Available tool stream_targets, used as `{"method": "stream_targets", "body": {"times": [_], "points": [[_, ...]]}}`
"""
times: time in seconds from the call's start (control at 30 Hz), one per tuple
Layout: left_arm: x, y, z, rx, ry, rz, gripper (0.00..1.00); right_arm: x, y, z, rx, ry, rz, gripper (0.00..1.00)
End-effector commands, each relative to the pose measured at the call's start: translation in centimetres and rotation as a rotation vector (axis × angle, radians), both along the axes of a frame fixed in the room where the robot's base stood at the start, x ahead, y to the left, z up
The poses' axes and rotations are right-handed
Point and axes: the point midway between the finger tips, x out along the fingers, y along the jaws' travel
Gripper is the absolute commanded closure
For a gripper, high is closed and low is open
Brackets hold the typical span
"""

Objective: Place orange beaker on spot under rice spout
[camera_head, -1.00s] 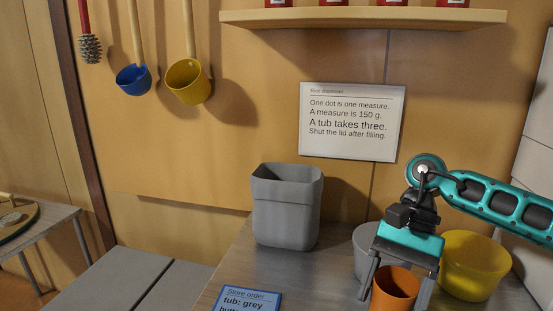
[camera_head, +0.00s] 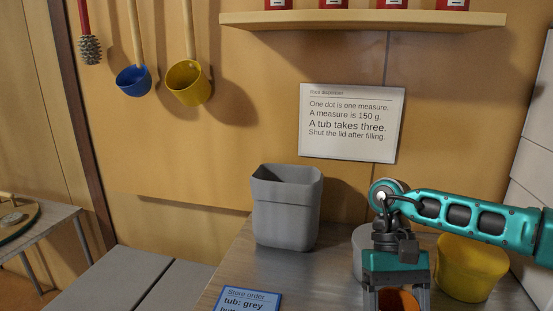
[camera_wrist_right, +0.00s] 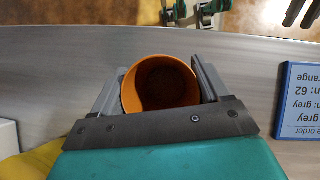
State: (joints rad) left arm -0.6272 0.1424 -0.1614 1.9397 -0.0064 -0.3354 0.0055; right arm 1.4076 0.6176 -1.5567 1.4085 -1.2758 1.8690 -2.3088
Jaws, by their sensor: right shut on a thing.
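The orange beaker (camera_head: 398,301) is at the bottom edge of the head view, its lower part cut off. My right gripper (camera_head: 397,298) is shut on it, one finger on each side. In the right wrist view the beaker (camera_wrist_right: 160,84) sits between the grey fingers of that gripper (camera_wrist_right: 160,90), its round mouth facing the camera; it looks empty. I cannot tell whether its base touches the counter. No rice spout or marked spot shows.
A tall grey tub (camera_head: 287,212) stands left of the gripper on the counter (camera_head: 322,270). A yellow tub (camera_head: 470,268) stands right, and a grey round container (camera_head: 361,247) is partly hidden behind the gripper. A blue order card (camera_head: 247,300) lies front left. A sign (camera_head: 351,122) hangs behind.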

Motion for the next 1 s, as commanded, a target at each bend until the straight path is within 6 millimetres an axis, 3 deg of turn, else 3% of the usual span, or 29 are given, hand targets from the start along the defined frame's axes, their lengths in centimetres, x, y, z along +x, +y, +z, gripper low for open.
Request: {"method": "stream_targets", "body": {"times": [0.23, 0.37, 0.7, 1.0], "points": [[0.0, 0.0, -0.2, 0.000, 0.002, -0.001, 0.57, 0.1, -0.2, 0.0, -0.002, -0.002, -0.019, 0.54], [0.0, -0.1, -1.0, -0.002, 0.005, 0.000, 0.57, 1.0, -0.5, 0.3, 0.001, -0.003, -0.136, 0.54], [0.5, -1.2, -3.4, -0.021, 0.003, -0.016, 0.57, 5.1, -2.5, 4.3, 0.006, -0.001, -0.861, 0.54], [1.0, -1.6, -4.8, -0.033, -0.002, -0.021, 0.57, 7.2, -4.7, 8.5, 0.010, -0.004, -1.481, 0.54]]}}
